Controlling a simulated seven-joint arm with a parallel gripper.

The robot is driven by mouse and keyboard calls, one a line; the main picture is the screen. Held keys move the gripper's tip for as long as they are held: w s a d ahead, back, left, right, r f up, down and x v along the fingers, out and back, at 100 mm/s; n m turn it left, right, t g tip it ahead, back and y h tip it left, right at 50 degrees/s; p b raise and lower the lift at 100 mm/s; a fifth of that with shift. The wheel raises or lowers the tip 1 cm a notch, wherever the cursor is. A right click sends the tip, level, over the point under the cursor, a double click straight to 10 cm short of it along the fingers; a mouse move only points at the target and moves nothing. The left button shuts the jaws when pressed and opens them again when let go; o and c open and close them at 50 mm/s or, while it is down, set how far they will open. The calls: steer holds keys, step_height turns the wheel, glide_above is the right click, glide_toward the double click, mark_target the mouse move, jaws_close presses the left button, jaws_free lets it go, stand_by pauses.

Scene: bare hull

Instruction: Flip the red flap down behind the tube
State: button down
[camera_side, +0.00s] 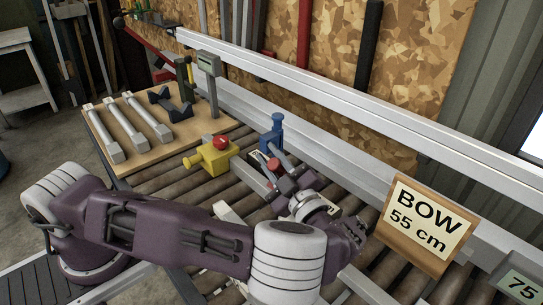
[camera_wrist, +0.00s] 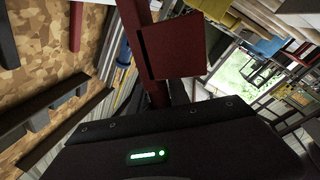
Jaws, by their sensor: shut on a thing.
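The red flap (camera_wrist: 175,48) fills the top middle of the wrist view as a dark red plate on a red stem. In the side view a small red part (camera_side: 274,165) shows just beyond my gripper (camera_side: 287,180), beside the blue stand (camera_side: 275,135). My gripper is shut on the red piece, its stem running down to the black gripper body in the wrist view. The fingertips are mostly hidden. A grey bar-like part by the blue stand may be the tube; I cannot tell for sure.
A yellow block (camera_side: 208,157) with a red knob sits left of the work on the rollers. A wooden board (camera_side: 102,132) with several grey bars lies farther left. A metal rail (camera_side: 335,90) runs behind. A BOW sign (camera_side: 427,221) stands at the right.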

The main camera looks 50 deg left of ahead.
steer(key=c, duration=1.2)
jaws_free()
